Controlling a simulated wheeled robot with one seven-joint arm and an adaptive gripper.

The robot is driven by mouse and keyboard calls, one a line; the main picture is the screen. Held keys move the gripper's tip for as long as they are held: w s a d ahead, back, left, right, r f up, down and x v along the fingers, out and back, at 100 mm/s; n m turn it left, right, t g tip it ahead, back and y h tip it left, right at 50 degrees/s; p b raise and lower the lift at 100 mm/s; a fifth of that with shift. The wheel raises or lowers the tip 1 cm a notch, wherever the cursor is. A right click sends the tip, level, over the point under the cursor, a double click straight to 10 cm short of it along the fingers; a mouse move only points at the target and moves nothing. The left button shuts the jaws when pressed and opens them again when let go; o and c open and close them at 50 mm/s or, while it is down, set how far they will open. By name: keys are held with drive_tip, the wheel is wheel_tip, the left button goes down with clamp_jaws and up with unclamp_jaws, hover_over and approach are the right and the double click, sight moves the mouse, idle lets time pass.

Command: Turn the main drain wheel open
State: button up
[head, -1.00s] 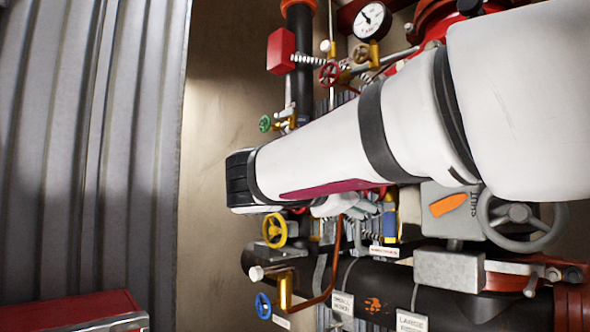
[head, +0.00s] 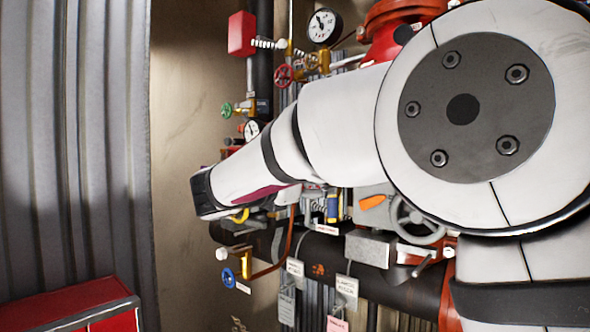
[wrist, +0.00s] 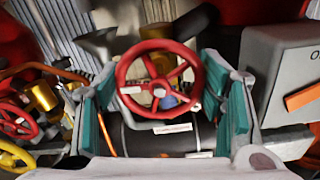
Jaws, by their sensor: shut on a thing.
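A red spoked wheel (wrist: 160,80) sits in the middle of the wrist view, with small pale tags on its rim. My gripper (wrist: 163,88) has its teal-padded fingers on the wheel's left and right sides and is shut on it. A white label (wrist: 172,128) with red lettering is just below the wheel; I cannot read it. Brass and blue parts show through the spokes. In the head view, my white arm hides this wheel and my fingers.
A grey box with an orange lever (wrist: 303,97) stands close on the right. A grey handwheel (head: 418,218), blue wheel (head: 229,281), green wheel (head: 226,109) and gauge (head: 324,26) crowd the pipework. A red cabinet (head: 70,305) stands lower left by the corrugated wall (head: 70,140).

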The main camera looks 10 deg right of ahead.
drive_tip(key=shift+f+n+p, duration=0.15)
drive_tip(key=shift+n+p, duration=0.9)
drive_tip(key=shift+n, duration=1.05)
drive_tip(key=o, duration=1.2)
drive_tip(key=shift+c, duration=0.2)
drive_tip(key=shift+a, duration=0.15)
drive_tip(key=v, duration=1.1)
drive_tip(key=shift+s+a, duration=0.25)
drive_tip(key=shift+a, duration=0.05)
drive_tip(key=shift+d, duration=0.1)
